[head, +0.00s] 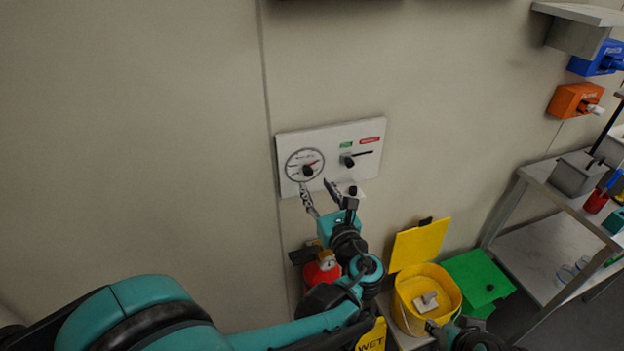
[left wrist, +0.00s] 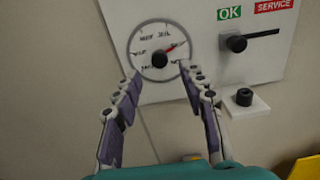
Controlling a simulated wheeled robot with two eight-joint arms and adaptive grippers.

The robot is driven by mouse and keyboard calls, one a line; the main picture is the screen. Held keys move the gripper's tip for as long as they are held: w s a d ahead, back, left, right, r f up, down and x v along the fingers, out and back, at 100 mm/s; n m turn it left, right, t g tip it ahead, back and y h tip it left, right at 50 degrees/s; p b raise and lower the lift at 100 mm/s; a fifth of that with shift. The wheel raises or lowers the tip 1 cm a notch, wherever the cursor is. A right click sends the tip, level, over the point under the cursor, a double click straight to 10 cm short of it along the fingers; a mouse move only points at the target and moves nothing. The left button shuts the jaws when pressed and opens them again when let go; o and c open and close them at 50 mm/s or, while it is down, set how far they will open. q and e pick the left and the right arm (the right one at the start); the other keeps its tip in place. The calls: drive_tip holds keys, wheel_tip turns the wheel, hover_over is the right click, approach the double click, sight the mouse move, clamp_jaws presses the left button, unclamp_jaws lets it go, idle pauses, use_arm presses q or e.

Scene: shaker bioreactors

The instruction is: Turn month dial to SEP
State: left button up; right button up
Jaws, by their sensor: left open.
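The month dial (head: 291,175) is a round white face with a dark rim on a white wall panel. It also shows in the left wrist view (left wrist: 143,64), with a black knob (left wrist: 159,59) at its centre. A red pointer (left wrist: 176,48) points up and right. Small lettering, apparently MAY and JUL, stands above the knob; other labels are unclear. My left gripper (head: 315,184) is open and empty. In the left wrist view its fingertips (left wrist: 159,71) flank the dial's lower part, with the knob between and beyond them. My right gripper (head: 440,329) shows only partly at the bottom.
A black lever (head: 358,154) beside OK and SERVICE labels is right of the dial, with a small black knob (head: 353,190) below it. A yellow bin (head: 398,309), a green lid (head: 480,278) and a grey shelf table (head: 535,235) stand lower right. The left wall is bare.

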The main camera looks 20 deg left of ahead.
use_arm(q)
drive_tip(key=v, duration=0.6)
drive_tip(key=shift+s, duration=0.2)
drive_tip(key=shift+d, duration=0.15)
drive_tip(key=s+a+f+n+g+h, duration=0.4)
drive_tip(key=s+a+f+n+g, duration=0.45)
drive_tip(key=n, duration=0.55)
drive_tip(key=s+d+f+n+h, duration=0.1)
drive_tip(key=s+f+n+h, duration=0.2)
drive_tip(key=n, duration=1.2)
drive_tip(key=s+h, duration=0.2)
drive_tip(key=s, duration=0.2)
drive_tip(key=shift+f+h, duration=0.25)
drive_tip(key=shift+h, duration=0.15)
drive_tip(key=shift+d+t, duration=0.15)
drive_tip(key=shift+t, duration=0.1)
